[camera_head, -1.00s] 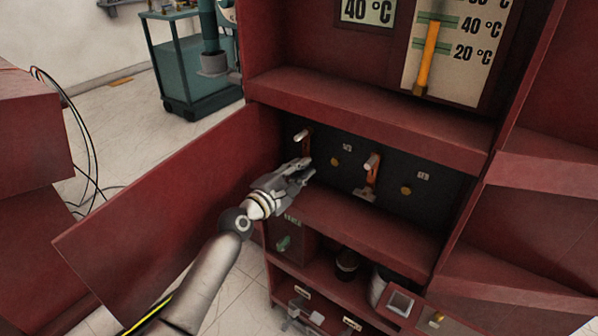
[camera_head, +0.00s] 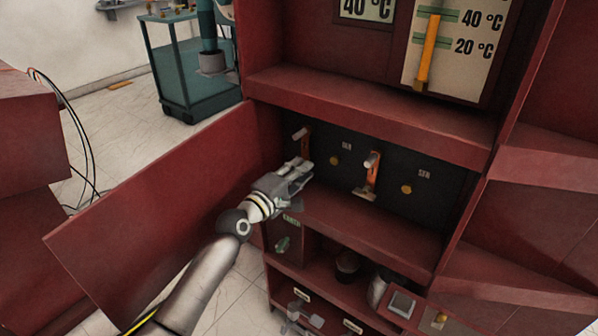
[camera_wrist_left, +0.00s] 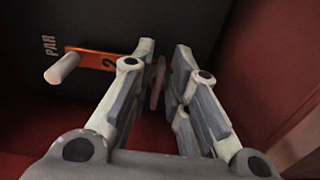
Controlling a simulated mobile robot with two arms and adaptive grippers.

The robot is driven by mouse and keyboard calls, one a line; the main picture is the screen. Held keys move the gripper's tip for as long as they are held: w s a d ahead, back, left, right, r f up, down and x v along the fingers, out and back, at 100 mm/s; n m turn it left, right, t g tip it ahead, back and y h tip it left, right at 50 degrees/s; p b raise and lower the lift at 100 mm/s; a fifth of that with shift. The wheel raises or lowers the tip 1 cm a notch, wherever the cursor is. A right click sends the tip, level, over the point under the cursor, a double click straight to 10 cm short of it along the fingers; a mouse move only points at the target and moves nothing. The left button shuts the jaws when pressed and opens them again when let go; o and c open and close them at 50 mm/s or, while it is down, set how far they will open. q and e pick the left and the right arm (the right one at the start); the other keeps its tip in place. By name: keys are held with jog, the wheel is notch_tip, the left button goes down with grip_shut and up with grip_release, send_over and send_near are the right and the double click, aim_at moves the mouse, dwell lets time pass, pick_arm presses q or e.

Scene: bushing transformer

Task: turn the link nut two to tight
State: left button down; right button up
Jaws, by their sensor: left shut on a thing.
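My left gripper (camera_head: 304,171) reaches into the dark panel recess of the red cabinet, at the lower end of the left orange link (camera_head: 305,144). In the left wrist view, the gripper's two fingers (camera_wrist_left: 159,75) close around a small pinkish part, the link nut two (camera_wrist_left: 157,86), mostly hidden between them. The orange link with a "2" on it also shows in the left wrist view (camera_wrist_left: 88,57), running behind the fingers. A pale handle (camera_wrist_left: 62,69) sticks out from its far end.
A second orange link (camera_head: 371,174) with a pale handle stands to the right on the panel. An open red door (camera_head: 150,210) lies left of my arm. Red ledges (camera_head: 370,110) bound the recess above and below.

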pick_arm(q)
jog(key=c, duration=1.6)
grip_release()
jog(key=shift+c, duration=0.2)
jog(key=v, duration=1.2)
